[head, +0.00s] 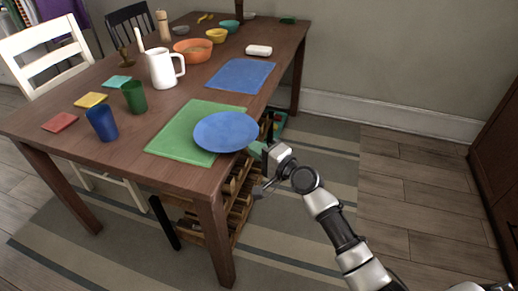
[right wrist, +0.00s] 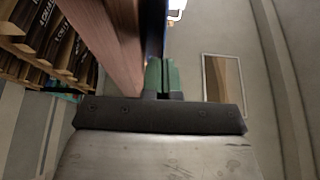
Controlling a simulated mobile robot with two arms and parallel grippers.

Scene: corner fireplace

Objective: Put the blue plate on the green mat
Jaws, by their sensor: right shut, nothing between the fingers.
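The blue plate (head: 225,132) lies over the right part of the green mat (head: 180,133) on the wooden table. Its right side reaches past the mat to the table's edge; I cannot tell whether it lies fully flat. My right gripper (head: 256,149) is shut and empty, just off the table's edge beside the plate's right rim. In the right wrist view its green fingers (right wrist: 161,77) are together, close to the table's side. My left gripper is not in view.
A blue mat (head: 240,75) lies farther back on the table (head: 125,172). A white pitcher (head: 162,68), green cup (head: 134,96), blue cup (head: 101,122) and orange bowl (head: 194,50) stand left and behind. A wooden rack (head: 238,200) is under the table. Floor at right is clear.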

